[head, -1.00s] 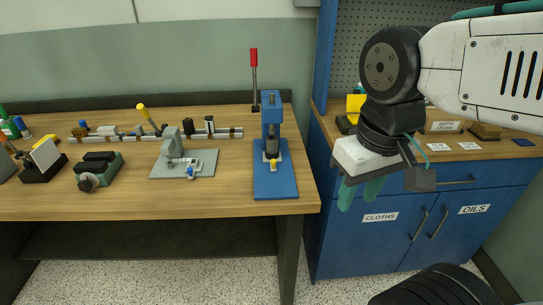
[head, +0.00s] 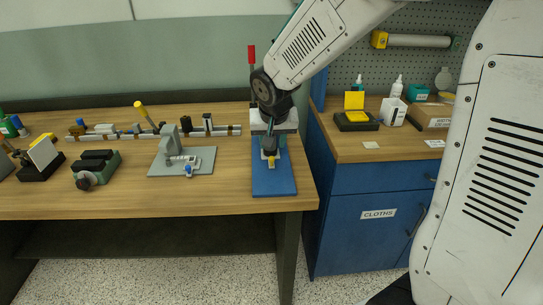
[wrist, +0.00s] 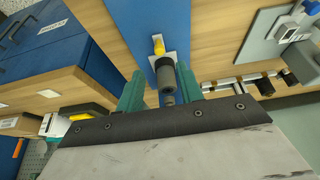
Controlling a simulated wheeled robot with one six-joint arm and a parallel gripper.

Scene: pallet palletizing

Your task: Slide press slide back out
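The blue press (head: 273,182) stands at the right end of the wooden bench, with its red lever handle (head: 251,54) upright. Its small slide with a yellow knob (head: 271,163) sits low at the front of the press column; it also shows in the wrist view (wrist: 158,46). My gripper (head: 269,138) is in front of the press column and hides much of it. In the wrist view my gripper (wrist: 160,88) has its two teal fingers apart, with the press's dark cylinder (wrist: 166,77) showing between them. I see no contact with the knob.
A grey fixture (head: 182,160) stands left of the press, with a rail (head: 150,132) behind it and a black-and-green vise (head: 97,167) farther left. The blue cabinet (head: 350,235) stands to the right. The bench front between fixture and press is clear.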

